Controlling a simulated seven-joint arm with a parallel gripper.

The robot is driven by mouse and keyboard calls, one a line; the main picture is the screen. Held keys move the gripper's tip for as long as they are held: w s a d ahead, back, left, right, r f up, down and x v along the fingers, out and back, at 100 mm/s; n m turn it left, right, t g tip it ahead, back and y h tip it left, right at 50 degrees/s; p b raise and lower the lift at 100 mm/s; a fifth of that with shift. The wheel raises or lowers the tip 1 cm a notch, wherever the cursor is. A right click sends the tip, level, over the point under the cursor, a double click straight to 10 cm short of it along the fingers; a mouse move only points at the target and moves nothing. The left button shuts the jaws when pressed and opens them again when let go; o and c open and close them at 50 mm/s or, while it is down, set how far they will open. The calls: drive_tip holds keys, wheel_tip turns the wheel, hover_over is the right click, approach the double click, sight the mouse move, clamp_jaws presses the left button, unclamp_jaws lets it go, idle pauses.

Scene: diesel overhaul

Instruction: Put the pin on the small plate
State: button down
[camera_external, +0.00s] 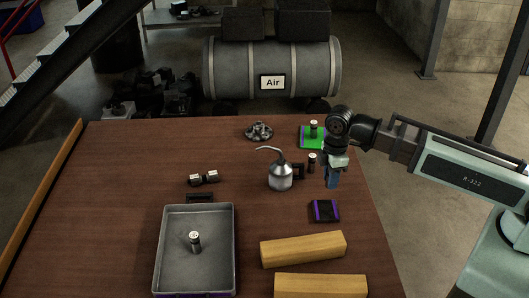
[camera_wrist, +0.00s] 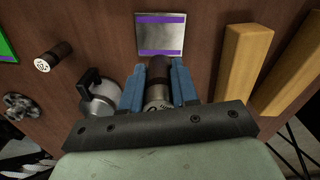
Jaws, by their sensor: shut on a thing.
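My gripper (camera_external: 332,184) has blue fingers and hangs over the right part of the table, a little behind the small plate in the external view. In the wrist view my gripper (camera_wrist: 159,75) is shut on a dark cylindrical pin (camera_wrist: 159,76) with a pale marked end. The external view does not clearly show this pin between the fingers. The small plate (camera_external: 325,211) is square with purple edges and lies flat and bare. It also shows in the wrist view (camera_wrist: 160,36), grey and shiny, just beyond the fingertips and apart from the pin.
A similar pin (camera_external: 312,162) stands beside the oil can (camera_external: 280,177). Another stands on the green plate (camera_external: 306,141). A grey tray (camera_external: 238,250) holds one more. Two wooden blocks (camera_external: 303,249) lie in front of the small plate. Two cylinders (camera_external: 203,178) lie left of the can.

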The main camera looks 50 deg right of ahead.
sight(326, 209)
drive_tip(key=shift+m, duration=0.9)
drive_tip(key=shift+f, duration=5)
drive_tip(key=shift+f, duration=0.15)
drive_tip(key=c, duration=0.8)
unclamp_jaws()
drive_tip(key=shift+c, duration=0.2)
drive_tip(key=shift+r, duration=6.15)
